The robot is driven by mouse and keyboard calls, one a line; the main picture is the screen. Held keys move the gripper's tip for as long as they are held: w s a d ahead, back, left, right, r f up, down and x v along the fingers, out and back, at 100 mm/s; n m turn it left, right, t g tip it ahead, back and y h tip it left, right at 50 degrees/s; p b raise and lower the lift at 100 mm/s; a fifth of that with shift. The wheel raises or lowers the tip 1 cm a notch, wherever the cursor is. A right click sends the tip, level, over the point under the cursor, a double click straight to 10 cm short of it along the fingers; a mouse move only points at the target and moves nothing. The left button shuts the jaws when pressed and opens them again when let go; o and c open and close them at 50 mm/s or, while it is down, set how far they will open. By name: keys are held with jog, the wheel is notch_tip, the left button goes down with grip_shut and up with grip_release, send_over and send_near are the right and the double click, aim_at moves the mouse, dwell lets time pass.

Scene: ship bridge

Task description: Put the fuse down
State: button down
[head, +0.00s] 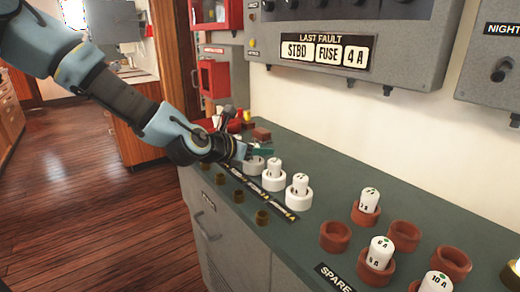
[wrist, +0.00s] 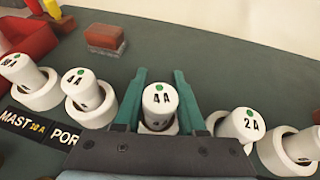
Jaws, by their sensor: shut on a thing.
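My gripper (wrist: 160,82) has its teal fingers on both sides of a white fuse marked 4 A with a green dot (wrist: 160,97), shut on it. The fuse looks upright, and a white ring holder (wrist: 158,128) shows around its lower end; I cannot tell whether it is fully seated.
Fuses in white holders stand close on both sides, including one marked 2 A (wrist: 238,125). A brown-red block (wrist: 104,38) and a red tray (wrist: 25,35) lie behind. Terracotta spare holders, some with fuses, are nearer; one empty holder (head: 335,236) shows. The wall panel overhangs the counter.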

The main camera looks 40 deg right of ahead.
jog(key=shift+f, duration=0.3)
jog(key=c, duration=0.5)
grip_release()
jog(key=shift+r, duration=0.1)
